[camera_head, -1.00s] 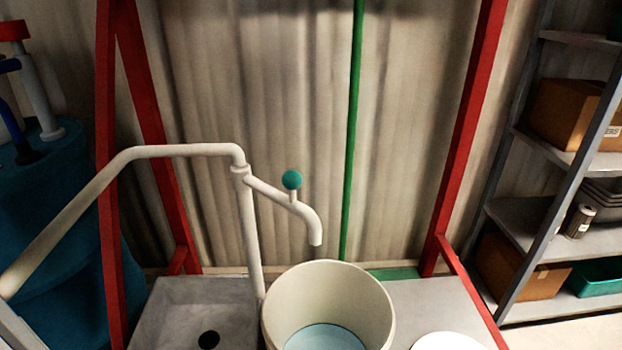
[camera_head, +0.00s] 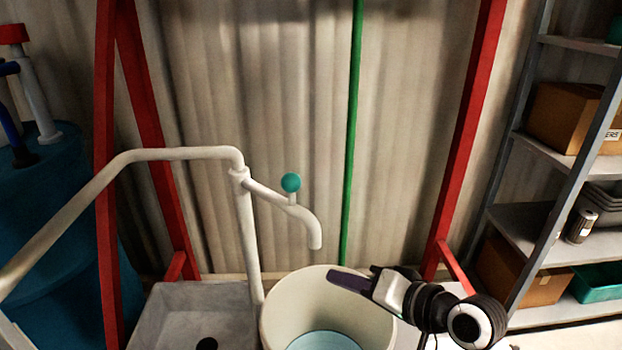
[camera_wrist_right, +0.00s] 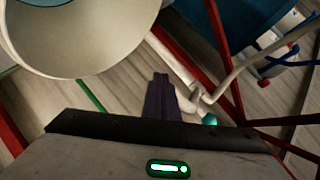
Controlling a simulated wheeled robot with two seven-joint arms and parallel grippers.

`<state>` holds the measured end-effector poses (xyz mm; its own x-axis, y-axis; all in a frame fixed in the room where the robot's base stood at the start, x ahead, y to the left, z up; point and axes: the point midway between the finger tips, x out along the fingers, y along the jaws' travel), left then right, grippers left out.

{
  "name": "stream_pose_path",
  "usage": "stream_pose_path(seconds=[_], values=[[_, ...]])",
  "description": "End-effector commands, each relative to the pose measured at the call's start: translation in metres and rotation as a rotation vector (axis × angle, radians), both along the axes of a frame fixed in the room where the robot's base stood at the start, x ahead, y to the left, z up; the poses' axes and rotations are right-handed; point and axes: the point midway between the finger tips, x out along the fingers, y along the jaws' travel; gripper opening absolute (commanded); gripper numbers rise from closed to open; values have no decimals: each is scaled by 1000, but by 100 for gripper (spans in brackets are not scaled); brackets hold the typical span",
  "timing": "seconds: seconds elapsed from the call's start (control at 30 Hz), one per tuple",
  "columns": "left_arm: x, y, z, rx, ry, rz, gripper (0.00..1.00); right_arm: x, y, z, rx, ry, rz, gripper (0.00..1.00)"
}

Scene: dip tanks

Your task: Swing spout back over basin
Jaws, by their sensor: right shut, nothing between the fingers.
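The white spout (camera_head: 285,207) with its teal knob (camera_head: 291,183) comes off an upright white pipe and points right. Its down-turned end is above the white bucket (camera_head: 275,318), which holds light blue liquid. The grey basin (camera_head: 172,318) with a dark drain hole is left of the bucket. My right gripper (camera_head: 345,279) is shut and empty, at the bucket's upper right rim, below and right of the spout end, apart from it. In the right wrist view the gripper's fingers (camera_wrist_right: 160,95) are together, and the teal knob (camera_wrist_right: 210,120) shows near them. My left gripper is not in view.
Red frame posts (camera_head: 105,180) stand left and right, with a green pole (camera_head: 352,140) between them. A blue tank (camera_head: 45,230) is at the left. A shelf rack (camera_head: 545,165) with boxes stands at the right. A long pipe runs to the lower left.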

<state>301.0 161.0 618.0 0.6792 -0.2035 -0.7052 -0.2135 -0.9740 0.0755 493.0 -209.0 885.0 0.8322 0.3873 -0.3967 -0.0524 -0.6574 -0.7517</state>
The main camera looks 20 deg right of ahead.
Motion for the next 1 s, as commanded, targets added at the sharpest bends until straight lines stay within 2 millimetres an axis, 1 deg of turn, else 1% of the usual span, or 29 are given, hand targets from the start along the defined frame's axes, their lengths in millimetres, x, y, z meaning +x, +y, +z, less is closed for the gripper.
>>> stream_pose_path(seconds=[0.03,0.07,0.1,0.13,0.2,0.3,0.4,0.67,0.77,0.87,1.0], values=[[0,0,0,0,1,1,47,20,-9,30,108,-62,-37,0],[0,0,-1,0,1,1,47,30,-14,47,178,-95,-57,0],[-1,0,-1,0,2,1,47,41,-21,69,267,-135,-80,0],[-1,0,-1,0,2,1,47,48,-27,84,329,-163,-95,0],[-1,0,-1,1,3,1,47,58,-39,113,448,-212,-119,0],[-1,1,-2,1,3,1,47,65,-49,135,548,-251,-134,0],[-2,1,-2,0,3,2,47,67,-53,142,581,-262,-139,0],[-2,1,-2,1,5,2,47,67,-52,142,578,-260,-137,0],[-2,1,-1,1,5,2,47,70,-50,142,579,-261,-137,0],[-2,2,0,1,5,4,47,80,-46,144,579,-261,-137,0],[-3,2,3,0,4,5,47,104,-37,146,579,-261,-136,0]])
